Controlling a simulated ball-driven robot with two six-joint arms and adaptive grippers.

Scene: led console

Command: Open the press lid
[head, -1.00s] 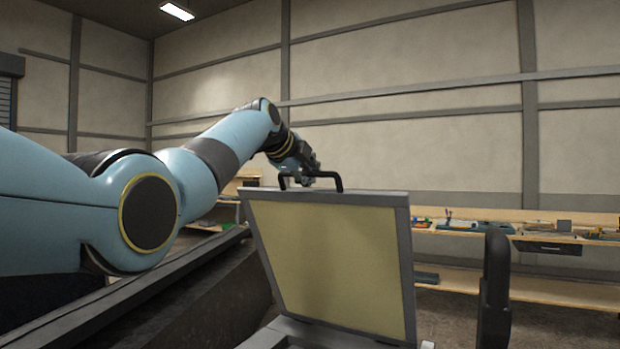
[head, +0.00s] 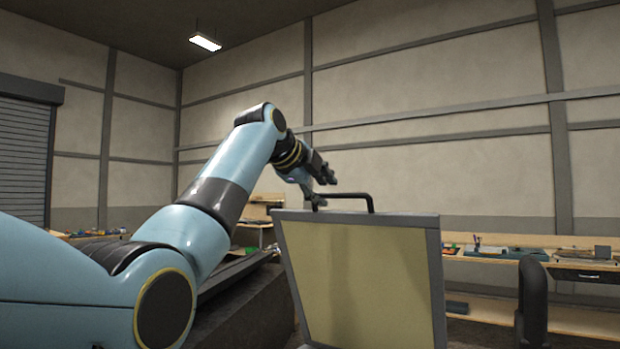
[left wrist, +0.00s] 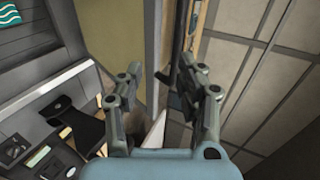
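The press lid (head: 365,285) stands raised, nearly upright, showing a yellowish panel in a grey frame. A dark bar handle (head: 348,195) sits on its top edge. My left gripper (head: 325,188) is at the left end of the handle, mostly above it. In the left wrist view, the left gripper (left wrist: 168,85) has its fingers spread apart. The lid's panel (left wrist: 116,35) and grey edge show there beyond the left finger. Dark parts lie behind the fingers, and I cannot tell whether the handle touches a finger. My right gripper is not in view.
A dark upright bar (head: 532,305) stands right of the lid. A wooden workbench (head: 510,240) with small items runs along the back wall. The left wrist view shows a console surface (left wrist: 35,110) with dark parts at lower left.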

